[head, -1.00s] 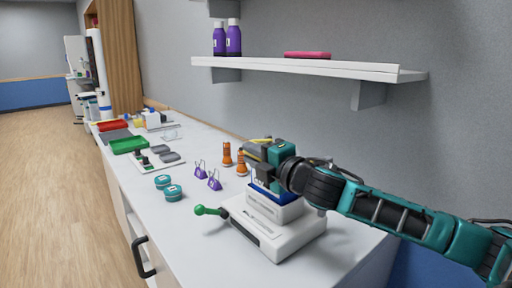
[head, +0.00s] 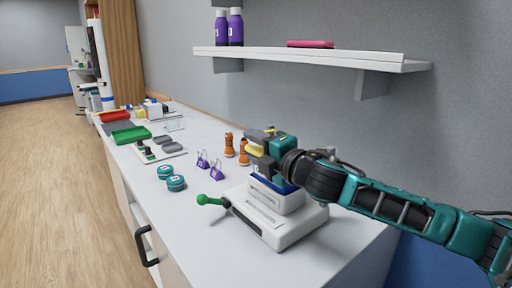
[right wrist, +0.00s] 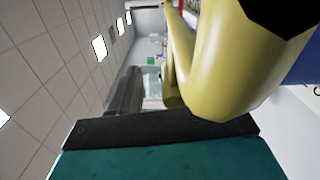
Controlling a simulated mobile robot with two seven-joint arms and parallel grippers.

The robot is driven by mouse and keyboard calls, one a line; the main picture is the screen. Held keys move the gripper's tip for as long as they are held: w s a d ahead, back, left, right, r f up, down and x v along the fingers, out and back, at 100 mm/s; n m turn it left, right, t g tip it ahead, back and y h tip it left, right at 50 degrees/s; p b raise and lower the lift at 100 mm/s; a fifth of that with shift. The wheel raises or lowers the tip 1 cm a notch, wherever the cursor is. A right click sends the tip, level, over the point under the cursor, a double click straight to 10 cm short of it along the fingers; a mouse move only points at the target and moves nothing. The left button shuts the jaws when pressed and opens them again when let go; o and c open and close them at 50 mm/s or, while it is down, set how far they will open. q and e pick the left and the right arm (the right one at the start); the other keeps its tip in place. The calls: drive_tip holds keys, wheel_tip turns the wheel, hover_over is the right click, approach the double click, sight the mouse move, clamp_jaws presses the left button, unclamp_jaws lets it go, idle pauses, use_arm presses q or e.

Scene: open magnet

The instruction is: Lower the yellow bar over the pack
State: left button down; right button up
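The yellow bar (head: 254,150) shows as a short piece at the fingers of my right gripper (head: 259,150), above the back left of the white device (head: 282,232). In the right wrist view the yellow bar (right wrist: 225,65) is large and close; a gap shows between it and the grey finger (right wrist: 125,92). The fingers stand apart; the other finger is hidden in that view. The blue-topped pack (head: 272,185) sits on the device, under my right gripper and partly covered by it. The device has a green-knobbed lever (head: 206,199) at its left. My left gripper is not in view.
Orange bottles (head: 243,152) stand behind the device. Purple clips (head: 216,171) and teal round tins (head: 176,183) lie to the left. Green (head: 131,136) and red (head: 116,116) trays are farther back. A wall shelf (head: 310,58) overhangs the counter. The counter front left is clear.

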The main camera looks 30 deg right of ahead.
drive_tip(key=shift+s+d+f+b, duration=0.15)
drive_tip(key=shift+s+b, duration=0.35)
drive_tip(key=shift+s, duration=0.75)
drive_tip(key=s+p, duration=0.1)
drive_tip(key=s, duration=0.9)
drive_tip(key=shift+s+d, duration=0.2)
drive_tip(key=shift+d, duration=0.2)
